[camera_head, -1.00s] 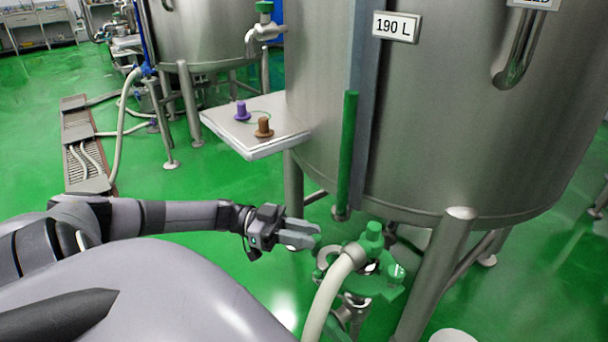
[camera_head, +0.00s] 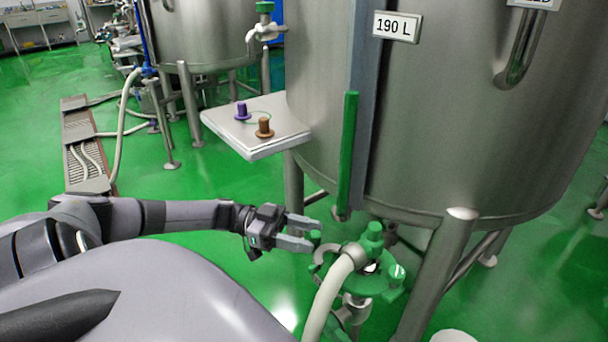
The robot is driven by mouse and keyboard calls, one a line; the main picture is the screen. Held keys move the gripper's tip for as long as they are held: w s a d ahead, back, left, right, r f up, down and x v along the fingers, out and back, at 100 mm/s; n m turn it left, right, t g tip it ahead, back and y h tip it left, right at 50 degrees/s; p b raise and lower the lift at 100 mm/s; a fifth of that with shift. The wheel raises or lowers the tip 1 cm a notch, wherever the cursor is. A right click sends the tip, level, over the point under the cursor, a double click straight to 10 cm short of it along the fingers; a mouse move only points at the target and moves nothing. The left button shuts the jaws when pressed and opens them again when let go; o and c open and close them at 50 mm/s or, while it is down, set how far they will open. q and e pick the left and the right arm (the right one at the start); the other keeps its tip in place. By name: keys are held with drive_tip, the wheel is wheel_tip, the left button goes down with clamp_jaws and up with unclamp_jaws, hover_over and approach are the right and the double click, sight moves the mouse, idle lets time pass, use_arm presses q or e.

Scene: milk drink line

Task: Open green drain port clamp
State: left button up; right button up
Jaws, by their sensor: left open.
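The green drain port clamp (camera_head: 362,282) sits low beneath the large steel tank, around the fitting where a pale hose (camera_head: 330,300) joins. A green knob (camera_head: 374,231) stands on top and a green end with a white face shows at its right. A small green tip (camera_head: 315,237) shows at the left, between my left fingertips in the picture; whether they touch it I cannot tell. My left gripper (camera_head: 316,234) is open, with its fingers apart and pointing right, just left of the clamp. The hose hides part of the clamp. My right gripper is not in view.
The steel tank (camera_head: 470,120) with a 190 L label fills the right, its leg (camera_head: 440,270) close right of the clamp. A vertical green bar (camera_head: 347,150) hangs above. A small shelf (camera_head: 255,145) with purple and brown plugs juts out above my left arm.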

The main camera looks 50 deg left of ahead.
use_arm(q)
drive_tip(key=v, duration=0.7)
